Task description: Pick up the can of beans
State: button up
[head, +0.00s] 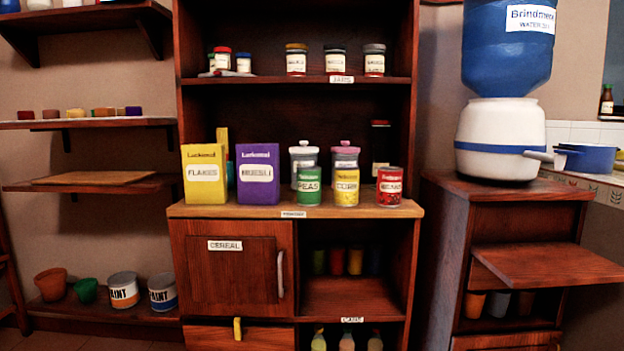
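The can of beans (389,188) is a red can with a label that seems to read "BEANS". It stands upright near the front right end of the cabinet's wooden counter (350,212). The yellow corn can (346,188) is to its left, with a gap between them. The green peas can (308,188) stands further left. A dark jar with a pale label (380,150) is behind the can of beans. My gripper is not in view.
A yellow flakes box (204,173) and a purple muesli box (257,173) stand left of the cans. Lidded jars stand behind the cans. The dark cabinet side (411,100) rises close by the beans. A water dispenser (500,135) stands on the right cabinet.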

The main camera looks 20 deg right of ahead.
aim_at(389, 178)
jog(key=i+l+u, duration=0.2)
jog(key=i, duration=0.35)
jog(key=i+l+u, duration=0.2)
jog(key=i, duration=0.3)
jog(key=j, duration=0.1)
